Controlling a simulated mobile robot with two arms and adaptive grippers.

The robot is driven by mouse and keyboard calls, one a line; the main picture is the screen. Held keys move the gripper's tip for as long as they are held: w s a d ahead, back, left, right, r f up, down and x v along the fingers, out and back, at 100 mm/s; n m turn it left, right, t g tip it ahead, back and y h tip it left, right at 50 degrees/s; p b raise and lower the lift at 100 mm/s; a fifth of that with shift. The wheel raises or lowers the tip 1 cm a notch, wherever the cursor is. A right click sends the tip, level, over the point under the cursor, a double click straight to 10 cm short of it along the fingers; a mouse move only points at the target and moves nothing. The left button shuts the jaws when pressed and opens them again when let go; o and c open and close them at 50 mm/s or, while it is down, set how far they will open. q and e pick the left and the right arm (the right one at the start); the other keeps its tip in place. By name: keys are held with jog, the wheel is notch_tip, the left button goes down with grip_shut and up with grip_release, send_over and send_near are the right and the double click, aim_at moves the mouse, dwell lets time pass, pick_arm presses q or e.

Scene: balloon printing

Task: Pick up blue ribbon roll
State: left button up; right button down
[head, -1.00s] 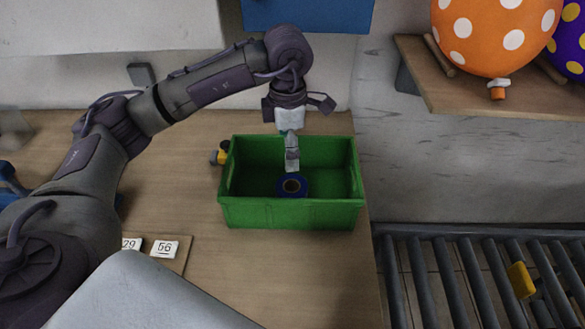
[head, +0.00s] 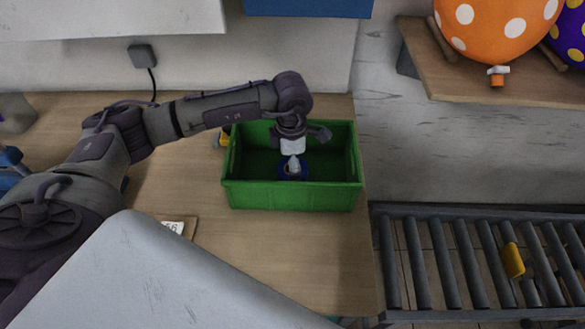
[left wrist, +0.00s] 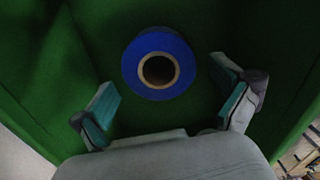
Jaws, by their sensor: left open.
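The blue ribbon roll (left wrist: 131,62) lies in the green crate (head: 290,196), its round hole facing up toward the left wrist camera. In the head view the ribbon roll (head: 282,172) is partly hidden by my left gripper (head: 293,170). My left gripper, also in the left wrist view (left wrist: 167,98), points down inside the crate over the roll. Its two fingers are wide apart, one toward each side of the roll, with nothing held between them. My right gripper is in neither view.
The crate walls stand close around my left gripper. A yellow object (head: 223,138) sits just left of the crate. A roller conveyor (head: 450,265) is at the right, and a shelf with balloons (head: 490,90) is at the upper right.

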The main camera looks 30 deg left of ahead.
pick_arm(q)
jog(key=shift+f, duration=1.15)
jog(key=c, duration=1.1)
jog(key=shift+o, duration=0.2)
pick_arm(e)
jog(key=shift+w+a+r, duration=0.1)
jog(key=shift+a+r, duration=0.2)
pick_arm(q)
jog(key=shift+w+r, duration=0.1)
jog(key=shift+r, duration=0.05)
jog(key=shift+r, duration=0.35)
notch_tip(320, 180, up, 9)
jog(key=b, duration=0.2)
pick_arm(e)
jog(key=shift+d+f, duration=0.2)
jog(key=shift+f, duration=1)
